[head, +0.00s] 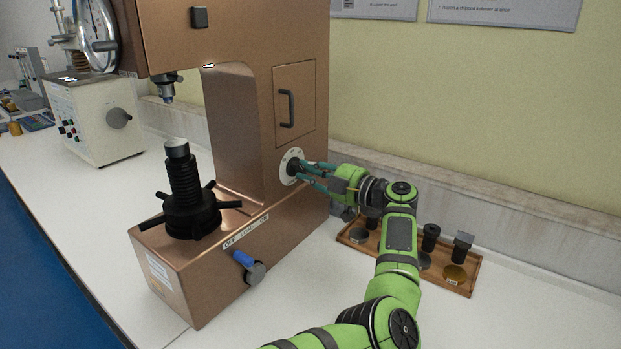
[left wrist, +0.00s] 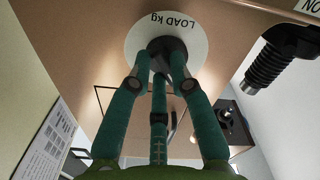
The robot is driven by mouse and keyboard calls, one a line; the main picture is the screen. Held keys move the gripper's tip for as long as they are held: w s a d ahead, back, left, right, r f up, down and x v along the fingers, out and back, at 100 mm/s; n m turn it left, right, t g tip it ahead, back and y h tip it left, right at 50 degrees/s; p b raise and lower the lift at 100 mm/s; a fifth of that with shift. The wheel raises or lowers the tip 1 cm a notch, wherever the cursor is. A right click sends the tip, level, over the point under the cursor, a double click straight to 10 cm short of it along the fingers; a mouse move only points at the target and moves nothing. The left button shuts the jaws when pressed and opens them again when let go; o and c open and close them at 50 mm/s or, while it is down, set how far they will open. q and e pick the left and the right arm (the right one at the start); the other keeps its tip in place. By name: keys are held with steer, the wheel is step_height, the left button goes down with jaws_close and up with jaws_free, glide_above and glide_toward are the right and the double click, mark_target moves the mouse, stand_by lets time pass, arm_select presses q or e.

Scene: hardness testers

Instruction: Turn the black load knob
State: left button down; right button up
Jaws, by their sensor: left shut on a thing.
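The black load knob (head: 292,168) sits on a round white dial plate (head: 289,155) on the side of the copper-coloured hardness tester (head: 236,140). My left gripper (head: 304,171), with teal fingers, is shut on the knob and partly hides it. In the left wrist view the dark knob (left wrist: 168,52) is between the fingertips of my left gripper (left wrist: 162,72). The white dial plate behind it (left wrist: 140,38) reads "LOAD kg", upside down in this view. The knob's pointer setting cannot be made out. My right gripper is not in view.
A wooden tray (head: 468,287) with several dark weights and round pieces lies behind my arm. A blue-handled lever (head: 243,259) sticks out of the tester's base. A black spoked handwheel (head: 192,213) is at its front. White bench (head: 540,315) is clear at the right.

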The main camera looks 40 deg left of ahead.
arm_select(q)
steer(key=shift+n+b, duration=0.4)
steer(key=shift+n, duration=0.5)
steer(key=shift+r, duration=0.1)
steer(key=c, duration=1.1)
jaws_free()
steer(key=d, duration=0.4)
steer(key=w+d, duration=0.1)
steer(key=d, duration=0.7)
steer(key=shift+w, duration=0.15)
